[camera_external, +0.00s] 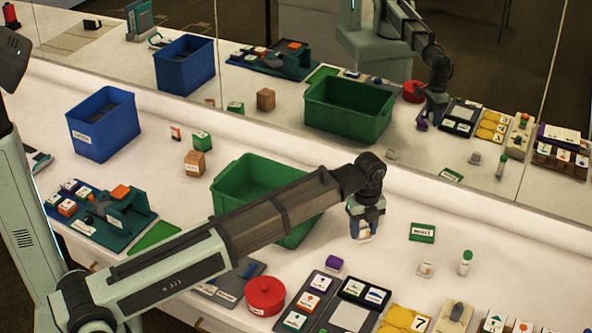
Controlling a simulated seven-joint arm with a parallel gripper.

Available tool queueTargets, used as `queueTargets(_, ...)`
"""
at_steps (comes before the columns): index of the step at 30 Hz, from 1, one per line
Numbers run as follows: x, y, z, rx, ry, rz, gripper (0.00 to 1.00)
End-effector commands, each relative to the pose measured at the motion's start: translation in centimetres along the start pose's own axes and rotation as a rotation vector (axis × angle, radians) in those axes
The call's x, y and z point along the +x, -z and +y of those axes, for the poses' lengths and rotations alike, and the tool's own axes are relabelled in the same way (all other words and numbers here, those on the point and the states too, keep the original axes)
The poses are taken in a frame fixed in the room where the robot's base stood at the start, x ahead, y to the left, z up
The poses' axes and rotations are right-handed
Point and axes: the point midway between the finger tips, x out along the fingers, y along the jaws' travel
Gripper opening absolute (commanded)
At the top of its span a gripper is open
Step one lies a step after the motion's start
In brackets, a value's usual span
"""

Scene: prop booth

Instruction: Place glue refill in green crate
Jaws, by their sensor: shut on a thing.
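My gripper (363,235) is shut on a small white and blue item (362,229), mostly hidden between the fingers. I cannot read it well enough to say for certain that it is the glue refill. The gripper points down just right of the green crate (232,172), apart from it. The crate stands open in the middle of the counter, and my forearm hides part of its right side and front. A white tube with a green cap (466,263) stands upright to the right of my gripper.
A blue bin (103,123) stands at the back left. A red round pot (264,296), a purple block (333,263) and trays of labelled blocks (311,299) lie in front. A green labelled box (422,232) lies right. A mirror runs along the back.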

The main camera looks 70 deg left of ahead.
Motion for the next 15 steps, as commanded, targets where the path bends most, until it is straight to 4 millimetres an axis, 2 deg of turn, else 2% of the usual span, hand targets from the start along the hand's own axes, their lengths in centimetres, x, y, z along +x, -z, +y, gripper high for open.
queueTargets(3,-1.1,0.0,-0.1,0.0,0.001,0.0,0.12)
queueTargets(11,-2.6,0.0,0.0,0.0,0.0,0.0,0.12)
queueTargets(15,-4.7,0.0,-0.1,0.0,0.002,-0.001,0.12)
